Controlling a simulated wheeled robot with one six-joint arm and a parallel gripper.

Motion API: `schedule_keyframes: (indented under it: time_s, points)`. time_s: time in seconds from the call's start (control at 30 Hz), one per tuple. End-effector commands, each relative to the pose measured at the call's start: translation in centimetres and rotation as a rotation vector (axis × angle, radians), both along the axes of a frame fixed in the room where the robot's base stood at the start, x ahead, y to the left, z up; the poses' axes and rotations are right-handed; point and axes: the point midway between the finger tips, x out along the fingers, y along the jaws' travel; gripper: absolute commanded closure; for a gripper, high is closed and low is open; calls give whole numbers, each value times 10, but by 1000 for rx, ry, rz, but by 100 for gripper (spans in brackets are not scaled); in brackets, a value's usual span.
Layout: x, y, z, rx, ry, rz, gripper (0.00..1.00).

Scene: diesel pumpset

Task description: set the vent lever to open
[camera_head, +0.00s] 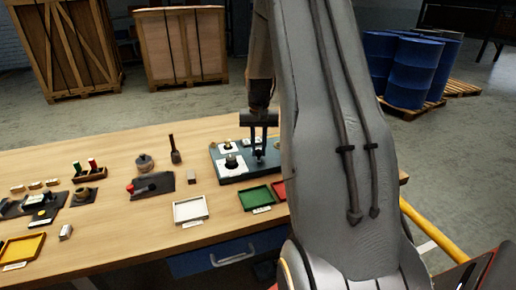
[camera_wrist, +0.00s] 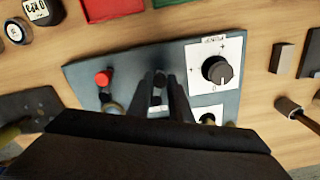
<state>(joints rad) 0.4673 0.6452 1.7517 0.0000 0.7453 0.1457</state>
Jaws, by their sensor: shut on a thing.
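A dark grey-blue panel (camera_head: 234,176) lies on the bench with controls on it; it also fills the middle of the wrist view (camera_wrist: 85,70). My gripper (camera_head: 260,154) reaches down onto its right part. In the wrist view my gripper (camera_wrist: 160,92) is shut on a small dark lever (camera_wrist: 160,79), mostly hidden between the fingers. I cannot read a vent label, nor the lever's setting. A black dial knob (camera_wrist: 216,69) on a white plate sits right of the fingers, and a red knob (camera_wrist: 103,78) left of them.
A green tray (camera_head: 256,196) and a white tray (camera_head: 190,209) lie in front of the panel. A black plate with a red-knobbed lever (camera_head: 152,186) and a dark upright handle (camera_head: 175,149) stand to the left. A second white plate (camera_wrist: 208,115) is partly hidden near my fingers.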

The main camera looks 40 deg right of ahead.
Motion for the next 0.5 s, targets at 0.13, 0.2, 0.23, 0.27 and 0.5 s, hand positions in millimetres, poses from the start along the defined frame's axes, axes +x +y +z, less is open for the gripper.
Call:
schedule_keyframes:
  time_s: [0.13,0.2,0.23,0.27,0.5]
  points:
    - [1,-1,2,-2,-3,3,100]
    - [1,-1,2,-2,-3,2,100]
    - [1,-1,2,-2,-3,2,100]
    - [1,-1,2,-2,-3,2,100]
    - [1,-1,1,-2,-2,2,63]
